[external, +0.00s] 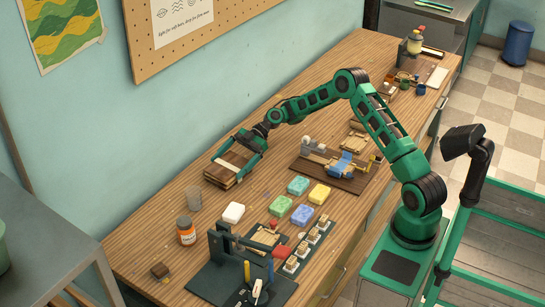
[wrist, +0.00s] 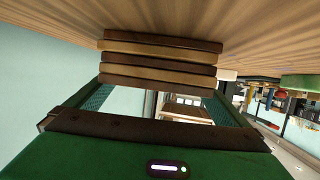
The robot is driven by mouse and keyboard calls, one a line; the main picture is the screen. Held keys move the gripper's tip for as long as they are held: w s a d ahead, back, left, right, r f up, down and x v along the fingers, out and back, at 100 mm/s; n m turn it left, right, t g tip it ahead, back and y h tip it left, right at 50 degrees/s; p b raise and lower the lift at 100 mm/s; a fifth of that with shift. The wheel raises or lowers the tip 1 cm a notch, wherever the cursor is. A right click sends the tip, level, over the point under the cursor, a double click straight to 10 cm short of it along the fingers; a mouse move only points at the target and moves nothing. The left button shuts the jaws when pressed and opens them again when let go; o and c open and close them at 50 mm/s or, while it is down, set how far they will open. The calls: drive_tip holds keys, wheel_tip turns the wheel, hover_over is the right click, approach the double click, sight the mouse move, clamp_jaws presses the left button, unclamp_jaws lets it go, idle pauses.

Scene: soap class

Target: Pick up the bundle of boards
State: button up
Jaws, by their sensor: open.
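The bundle of boards (external: 229,171) is a flat stack of several brown boards, light and dark in turn, lying on the wooden table near the wall. In the wrist view the stack (wrist: 160,58) fills the space ahead of the fingers, its layered edge facing the camera. My gripper (external: 240,158) is open at the bundle, its green fingers spread toward the two sides. In the wrist view the gripper (wrist: 158,95) shows a meshed finger at each side of the stack. I cannot tell whether the fingers touch the boards.
Coloured soap bars (external: 298,186) lie to the right of the bundle. A dark wooden board (external: 345,180) with tools is farther right. The wall (external: 190,110) runs behind the table.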

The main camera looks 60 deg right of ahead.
drive_tip(key=shift+w+a+f, duration=0.1)
drive_tip(key=shift+a+f, duration=0.15)
drive_tip(key=shift+a, duration=0.35)
drive_tip(key=shift+c, duration=0.3)
drive_tip(key=shift+r, duration=0.1)
drive_tip(key=c, duration=1.2)
